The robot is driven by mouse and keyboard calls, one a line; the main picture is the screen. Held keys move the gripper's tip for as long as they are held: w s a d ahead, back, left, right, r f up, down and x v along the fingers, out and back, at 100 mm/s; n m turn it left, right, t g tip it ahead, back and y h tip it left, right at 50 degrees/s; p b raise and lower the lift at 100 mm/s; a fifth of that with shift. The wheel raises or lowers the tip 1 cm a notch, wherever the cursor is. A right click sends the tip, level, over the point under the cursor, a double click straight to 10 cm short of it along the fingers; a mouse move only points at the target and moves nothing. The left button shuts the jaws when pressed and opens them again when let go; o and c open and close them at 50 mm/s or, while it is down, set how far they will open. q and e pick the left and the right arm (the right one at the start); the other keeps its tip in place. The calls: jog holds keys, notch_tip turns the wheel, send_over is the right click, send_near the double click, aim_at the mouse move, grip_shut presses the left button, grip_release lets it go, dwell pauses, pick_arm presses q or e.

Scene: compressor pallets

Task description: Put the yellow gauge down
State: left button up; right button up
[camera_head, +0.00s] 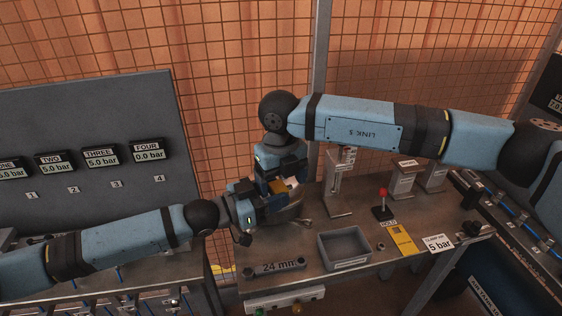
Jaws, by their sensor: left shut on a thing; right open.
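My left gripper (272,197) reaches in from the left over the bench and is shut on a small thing. My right gripper (284,181) points down from above, close against the left one, and is open. I cannot tell whether it touches the gauge.
The bench (350,276) holds a grey tray (345,246), a 24 mm spanner block (275,267), a red-knobbed lever (382,204), a 5 bar card (437,243) and grey stands (404,178). A panel with several gauge displays (100,156) stands at left. Mesh fencing is behind.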

jog(key=shift+f, duration=0.8)
jog(key=shift+c, duration=0.5)
jog(key=c, duration=0.9)
pick_arm(q)
jog(key=o, duration=1.3)
